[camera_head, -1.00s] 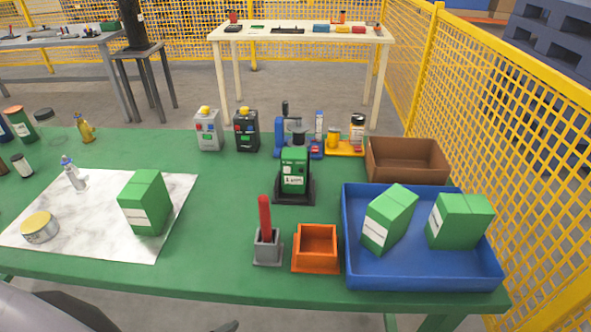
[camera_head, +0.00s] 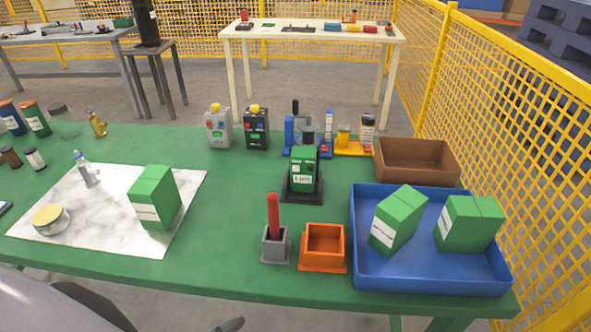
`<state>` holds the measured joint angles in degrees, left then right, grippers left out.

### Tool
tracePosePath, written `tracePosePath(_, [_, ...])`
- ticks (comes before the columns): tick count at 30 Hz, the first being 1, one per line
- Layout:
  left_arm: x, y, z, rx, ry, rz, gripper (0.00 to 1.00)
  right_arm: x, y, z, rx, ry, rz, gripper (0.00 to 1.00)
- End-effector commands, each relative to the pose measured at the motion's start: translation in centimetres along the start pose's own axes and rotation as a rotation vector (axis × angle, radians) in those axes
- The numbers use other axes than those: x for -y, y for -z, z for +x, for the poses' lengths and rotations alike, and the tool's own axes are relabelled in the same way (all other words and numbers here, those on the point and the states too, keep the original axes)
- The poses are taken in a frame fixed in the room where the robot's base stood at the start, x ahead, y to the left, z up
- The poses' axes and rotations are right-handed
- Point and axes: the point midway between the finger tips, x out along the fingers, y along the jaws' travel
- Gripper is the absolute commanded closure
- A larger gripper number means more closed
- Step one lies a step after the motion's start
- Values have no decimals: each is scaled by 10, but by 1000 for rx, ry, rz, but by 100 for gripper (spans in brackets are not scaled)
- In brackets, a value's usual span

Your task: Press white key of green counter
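The green counter (camera_head: 304,170) stands upright on a black base (camera_head: 302,195) near the middle of the green table. Its front carries a dark display at the top and small white patches below. The patches are too small to tell which is the white key. Neither of my grippers shows clearly. A pale and dark part of my own body fills the lower left corner, and a small dark tip at the bottom edge cannot be identified. Nothing touches the counter.
A grey holder with a red handle (camera_head: 273,215) and an orange bin (camera_head: 322,246) stand in front of the counter. A blue tray (camera_head: 430,270) with green boxes is at the right. Two button boxes, grey (camera_head: 219,128) and black (camera_head: 256,130), stand behind left.

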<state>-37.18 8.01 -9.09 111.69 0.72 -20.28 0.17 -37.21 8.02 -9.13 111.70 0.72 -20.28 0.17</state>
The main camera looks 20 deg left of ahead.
Motion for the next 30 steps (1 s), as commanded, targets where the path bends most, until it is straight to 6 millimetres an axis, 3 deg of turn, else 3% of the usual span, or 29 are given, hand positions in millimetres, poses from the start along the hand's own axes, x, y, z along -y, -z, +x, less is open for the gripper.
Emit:
tracePosePath(2, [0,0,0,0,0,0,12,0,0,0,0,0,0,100])
tracePosePath(10, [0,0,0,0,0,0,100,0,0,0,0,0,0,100])
tracePosePath(30, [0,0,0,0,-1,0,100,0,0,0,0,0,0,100])
